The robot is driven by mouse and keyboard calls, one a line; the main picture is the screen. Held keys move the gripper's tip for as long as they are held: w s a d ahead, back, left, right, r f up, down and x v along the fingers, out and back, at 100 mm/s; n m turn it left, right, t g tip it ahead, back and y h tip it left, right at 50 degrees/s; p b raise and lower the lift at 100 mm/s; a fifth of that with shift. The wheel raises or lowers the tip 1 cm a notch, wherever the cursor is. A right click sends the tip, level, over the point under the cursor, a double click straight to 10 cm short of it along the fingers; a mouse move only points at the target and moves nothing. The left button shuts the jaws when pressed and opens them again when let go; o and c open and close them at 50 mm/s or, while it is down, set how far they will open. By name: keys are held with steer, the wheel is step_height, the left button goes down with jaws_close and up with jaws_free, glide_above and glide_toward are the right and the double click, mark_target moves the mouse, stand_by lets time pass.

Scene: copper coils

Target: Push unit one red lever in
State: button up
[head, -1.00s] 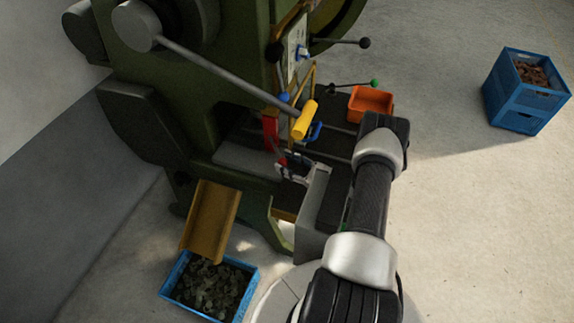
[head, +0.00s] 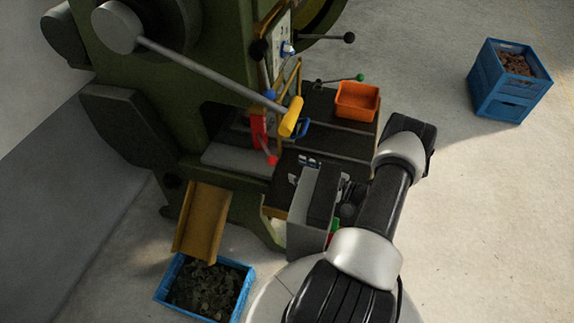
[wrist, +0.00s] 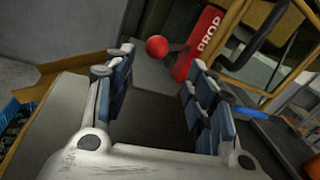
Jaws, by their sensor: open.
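The red lever has a red body (head: 258,132) on the green press, and a rod ending in a round red knob (head: 272,160). My gripper (head: 304,168) is open and empty, to the right of the knob in the head view. In the wrist view my gripper's (wrist: 160,60) blue-padded fingers stand wide apart and do not appear to touch the knob. My wrist hides part of the gripper in the head view.
An orange bin (head: 357,101) sits on the press table. A tan chute (head: 201,222) slopes to a blue crate (head: 163,292) of dark pieces. Another blue crate (head: 500,97) stands on open floor at right.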

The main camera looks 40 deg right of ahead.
steer(key=shift+v, duration=1.4)
